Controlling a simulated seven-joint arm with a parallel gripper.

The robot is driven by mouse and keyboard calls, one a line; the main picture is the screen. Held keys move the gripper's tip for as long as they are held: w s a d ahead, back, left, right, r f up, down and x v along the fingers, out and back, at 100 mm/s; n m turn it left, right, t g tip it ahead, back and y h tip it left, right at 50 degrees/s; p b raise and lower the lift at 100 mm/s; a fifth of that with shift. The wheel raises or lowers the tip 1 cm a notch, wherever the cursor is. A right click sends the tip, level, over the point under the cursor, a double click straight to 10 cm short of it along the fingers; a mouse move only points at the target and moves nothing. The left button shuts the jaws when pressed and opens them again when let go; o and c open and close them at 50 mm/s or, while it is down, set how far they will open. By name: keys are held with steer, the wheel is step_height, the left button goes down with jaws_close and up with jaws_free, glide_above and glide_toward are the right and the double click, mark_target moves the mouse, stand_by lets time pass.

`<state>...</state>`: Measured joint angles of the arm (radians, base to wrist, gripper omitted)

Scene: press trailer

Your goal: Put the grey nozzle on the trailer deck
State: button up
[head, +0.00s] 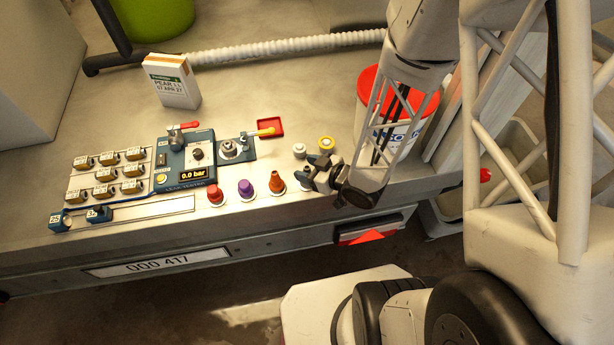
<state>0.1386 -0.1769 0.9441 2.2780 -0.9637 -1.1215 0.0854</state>
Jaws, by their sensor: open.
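My gripper (314,172) is low over the front right of the trailer deck (120,228). It is open, just right of the orange nozzle (277,181). A pale base (306,187) shows under the fingers, in line with the red nozzle (215,194), the purple nozzle (246,187) and the orange one. A grey nozzle on it cannot be told clearly from my dark fingers, and I cannot tell whether they touch it. A small light grey round piece (299,150) stands just behind the fingers, beside a yellow-rimmed piece (326,144).
A blue gauge panel (186,160) with valves and a rack of brass fittings (108,174) fill the left. A red-lidded tub (415,110) stands close behind my wrist.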

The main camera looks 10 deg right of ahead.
steer(key=shift+w+a, duration=0.15)
stand_by(0.5)
jaws_close()
stand_by(0.4)
steer(key=shift+r, duration=0.75)
step_height(320, 180, up, 2)
steer(key=shift+r, duration=0.1)
steer(key=s+d+r, duration=0.1)
steer(key=s+d, duration=0.1)
steer(key=s, duration=1.3)
steer(key=shift+s+d, duration=0.3)
steer(key=shift+s+r, duration=0.1)
